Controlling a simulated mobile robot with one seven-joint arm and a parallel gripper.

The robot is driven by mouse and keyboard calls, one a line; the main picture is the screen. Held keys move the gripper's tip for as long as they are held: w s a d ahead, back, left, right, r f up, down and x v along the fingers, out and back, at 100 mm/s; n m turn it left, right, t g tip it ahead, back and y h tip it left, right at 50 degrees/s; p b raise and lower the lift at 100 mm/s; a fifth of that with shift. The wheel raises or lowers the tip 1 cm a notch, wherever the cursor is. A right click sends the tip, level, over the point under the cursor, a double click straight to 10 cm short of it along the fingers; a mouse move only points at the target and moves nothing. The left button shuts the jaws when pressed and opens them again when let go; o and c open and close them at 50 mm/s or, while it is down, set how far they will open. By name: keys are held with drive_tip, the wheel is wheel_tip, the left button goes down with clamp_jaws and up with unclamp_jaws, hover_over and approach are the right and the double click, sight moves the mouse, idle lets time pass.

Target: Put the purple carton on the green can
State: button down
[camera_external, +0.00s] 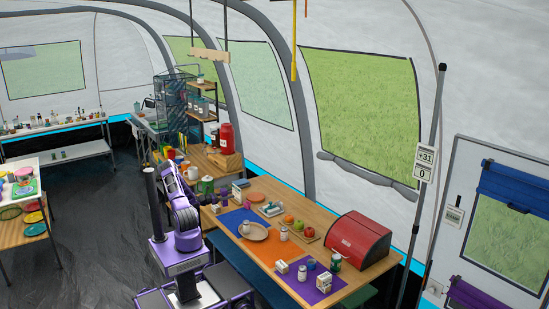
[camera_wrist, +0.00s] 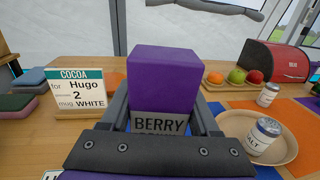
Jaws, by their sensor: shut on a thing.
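The purple carton (camera_wrist: 164,78), with a grey "BERRY" label low on its front, stands upright between the dark fingers of my gripper (camera_wrist: 162,112) in the wrist view. My gripper is shut on it. The carton's lower part is hidden by the gripper, so I cannot tell whether it touches the table. In the external view a small purple shape by my gripper (camera_external: 216,204) seems to be the carton. No green can is clear in the wrist view.
A "COCOA" order card (camera_wrist: 77,95) stands left of the carton. A tray of fruit (camera_wrist: 236,80), a red bread box (camera_wrist: 275,62) and a round plate (camera_wrist: 258,132) with a salt shaker (camera_wrist: 263,136) lie to the right. White cartons and small jars crowd the table's near end.

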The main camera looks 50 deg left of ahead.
drive_tip(key=w+d+r+m+g+h+b, duration=0.1)
drive_tip(key=w+d+m+h, duration=0.15)
drive_tip(key=w+d, duration=0.8)
drive_tip(key=w+d+r+m+g+h+b, duration=0.1)
drive_tip(key=w+d+m+g+h, duration=0.15)
drive_tip(key=w+d, duration=0.8)
drive_tip(key=w+d+r+m+g+h, duration=0.1)
drive_tip(key=w+d+h, duration=0.3)
drive_tip(key=d, duration=1.2)
drive_tip(key=w+d+r+m+g+h+b, duration=0.1)
drive_tip(key=d+r, duration=0.1)
drive_tip(key=d, duration=0.9)
drive_tip(key=w+d+r+m+g+h, duration=0.1)
drive_tip(key=w+d+m+g, duration=0.1)
drive_tip(key=d, duration=1)
drive_tip(key=s+d+r+m+g+h+b, duration=0.15)
drive_tip(key=s+d, duration=0.25)
drive_tip(key=d, duration=0.8)
drive_tip(key=s+d+r+m+g+h, duration=0.1)
drive_tip(key=s+d+r+g, duration=0.2)
drive_tip(key=d, duration=0.9)
wheel_tip(320, 180, down, 10)
drive_tip(key=s+t, duration=0.1)
drive_tip(key=shift+s+r+b, duration=0.15)
drive_tip(key=shift+b, duration=0.3)
